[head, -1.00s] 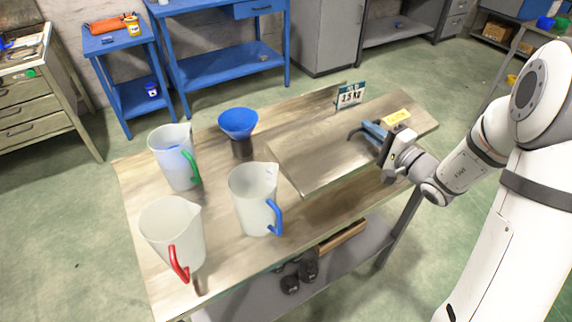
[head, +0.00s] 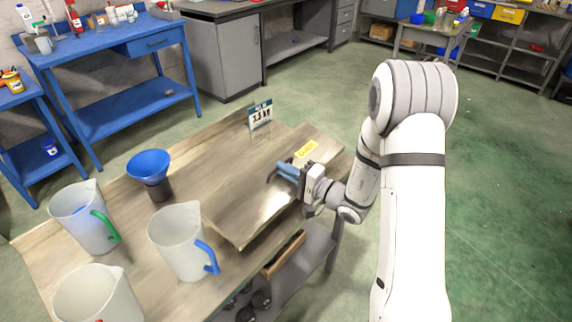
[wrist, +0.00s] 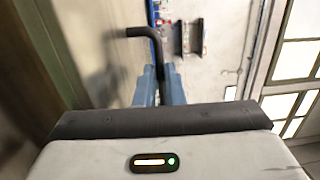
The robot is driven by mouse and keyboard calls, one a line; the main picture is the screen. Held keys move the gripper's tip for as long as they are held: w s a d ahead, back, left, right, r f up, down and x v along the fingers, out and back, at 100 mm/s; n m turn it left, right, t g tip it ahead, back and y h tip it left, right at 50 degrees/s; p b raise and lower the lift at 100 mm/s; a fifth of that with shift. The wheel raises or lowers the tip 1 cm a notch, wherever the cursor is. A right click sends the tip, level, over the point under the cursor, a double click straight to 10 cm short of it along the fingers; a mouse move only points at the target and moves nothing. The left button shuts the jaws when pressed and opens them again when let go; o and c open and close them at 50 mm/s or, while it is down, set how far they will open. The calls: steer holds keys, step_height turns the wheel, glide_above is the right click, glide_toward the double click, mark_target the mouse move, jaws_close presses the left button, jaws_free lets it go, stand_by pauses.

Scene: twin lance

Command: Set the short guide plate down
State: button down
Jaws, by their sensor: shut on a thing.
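The short guide plate looks like a flat wood-toned board (head: 245,205) with a yellow label, at the right end of the workbench (head: 130,270) in the head view. Its front corner overhangs the bench's near edge. I cannot tell whether it touches the bench top or is just above it. My gripper (head: 281,172) is at the plate's right part, its blue fingers shut on a black bent handle. The wrist view shows this handle (wrist: 144,32) between the fingers, with a blurred brown surface on the left. The handle's join to the plate is hidden.
A blue funnel (head: 149,165) on a dark holder, a green-handled jug (head: 85,220), a blue-handled jug (head: 182,243) and another jug (head: 95,298) stand left of the plate. A weight sign (head: 260,115) stands at the back. A shelf below holds dark items.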

steer(key=shift+f, duration=1.55)
steer(key=c, duration=1.5)
jaws_free()
steer(key=shift+f, duration=0.15)
steer(key=shift+c, duration=0.2)
